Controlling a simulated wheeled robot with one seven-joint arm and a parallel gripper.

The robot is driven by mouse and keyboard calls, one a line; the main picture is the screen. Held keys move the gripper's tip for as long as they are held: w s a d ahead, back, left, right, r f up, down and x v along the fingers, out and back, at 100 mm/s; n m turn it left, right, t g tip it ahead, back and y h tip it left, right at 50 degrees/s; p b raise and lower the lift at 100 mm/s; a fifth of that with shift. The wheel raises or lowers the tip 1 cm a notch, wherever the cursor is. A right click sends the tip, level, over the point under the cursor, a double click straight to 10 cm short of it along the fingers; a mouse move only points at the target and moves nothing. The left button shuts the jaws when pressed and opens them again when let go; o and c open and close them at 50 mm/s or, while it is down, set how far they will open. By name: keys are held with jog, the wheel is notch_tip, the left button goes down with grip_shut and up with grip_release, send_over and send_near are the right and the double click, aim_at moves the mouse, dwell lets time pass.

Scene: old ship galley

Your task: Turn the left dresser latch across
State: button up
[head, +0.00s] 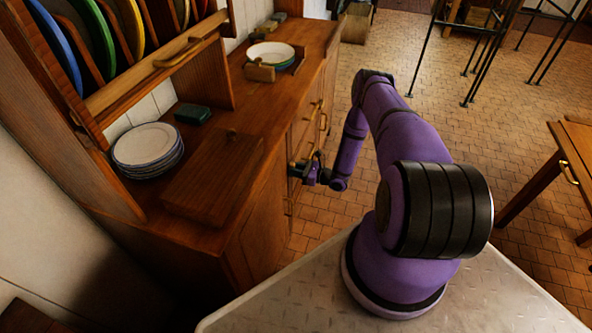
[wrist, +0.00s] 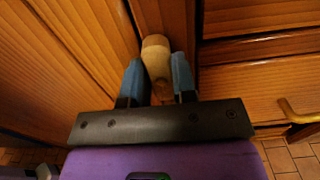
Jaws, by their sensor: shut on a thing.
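The left dresser latch (wrist: 156,58) is a pale wood or brass-coloured turn piece with a rounded end on the front of the wooden dresser (head: 262,208). In the wrist view it stands nearly upright, over the frame strip beside a door panel. My gripper (wrist: 157,78) has its two blue-grey fingers on either side of the latch, shut on it. In the head view my gripper (head: 308,172) is at the dresser front, and the latch there is too small and covered to make out clearly.
A stack of plates (head: 147,147) and a wooden board (head: 212,178) lie on the dresser top. A brass handle (wrist: 298,112) juts out at the right of the wrist view. A table (head: 575,145) stands at the right. The tiled floor between is clear.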

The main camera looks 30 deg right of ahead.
jog(key=shift+w+d+f+m, duration=0.1)
jog(key=shift+d+m, duration=0.05)
jog(key=shift+m, duration=2.8)
jog(key=shift+w+d+f+m, duration=0.1)
jog(key=shift+f+m, duration=0.05)
jog(key=shift+m, duration=2.75)
jog(key=shift+w+d+f+m, duration=0.1)
jog(key=shift+d+m, duration=0.05)
jog(key=shift+m, duration=2.8)
jog(key=shift+s, duration=0.1)
jog(key=o, duration=0.9)
jog(key=v, duration=1)
jog(key=shift+s+d, duration=0.25)
jog(key=shift+s, duration=0.05)
